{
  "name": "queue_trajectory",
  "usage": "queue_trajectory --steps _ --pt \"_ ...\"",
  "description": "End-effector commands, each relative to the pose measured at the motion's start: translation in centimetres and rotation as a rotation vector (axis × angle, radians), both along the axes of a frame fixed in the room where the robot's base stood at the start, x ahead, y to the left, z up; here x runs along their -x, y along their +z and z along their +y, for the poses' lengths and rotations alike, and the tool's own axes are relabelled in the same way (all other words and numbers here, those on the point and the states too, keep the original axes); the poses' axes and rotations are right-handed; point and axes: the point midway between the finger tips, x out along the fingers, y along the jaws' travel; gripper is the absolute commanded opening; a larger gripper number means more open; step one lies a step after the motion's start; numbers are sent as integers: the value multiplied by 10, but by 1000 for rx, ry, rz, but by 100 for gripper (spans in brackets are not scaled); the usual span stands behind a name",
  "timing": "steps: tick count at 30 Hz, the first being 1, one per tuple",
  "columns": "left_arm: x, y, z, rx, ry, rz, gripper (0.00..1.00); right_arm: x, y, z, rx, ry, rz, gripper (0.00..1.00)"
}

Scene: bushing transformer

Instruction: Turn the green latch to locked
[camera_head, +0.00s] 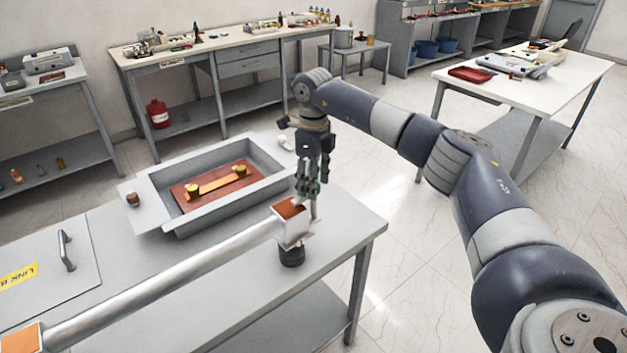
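I cannot make out a green latch for certain; only small dark greenish parts show around the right fingertips. My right gripper (309,187) points down at the right end of the workbench (345,222), just above and behind a white box-shaped end piece (291,232) with an orange top. Its fingers look close together, but their opening and anything between them are too small to tell. My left gripper is not in view.
A grey lid (30,247) with a handle and yellow "LINK B" label lies at left. Other benches stand behind; open floor lies right.

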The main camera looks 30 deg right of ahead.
Motion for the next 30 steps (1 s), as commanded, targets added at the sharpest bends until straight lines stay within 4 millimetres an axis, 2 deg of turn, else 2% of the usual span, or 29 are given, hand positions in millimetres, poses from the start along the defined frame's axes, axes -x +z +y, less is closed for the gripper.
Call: queue_trajectory --steps 8,11,21,27,30 --pt "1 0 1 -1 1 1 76 0 5 0 0 0 0 48" --pt "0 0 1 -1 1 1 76 -1 18 0 -1 0 -2 48" --pt "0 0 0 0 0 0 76 -1 89 1 0 1 -2 48" --pt "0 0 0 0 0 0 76 0 114 0 0 0 0 48" --pt "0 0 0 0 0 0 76 0 118 0 0 0 1 48"
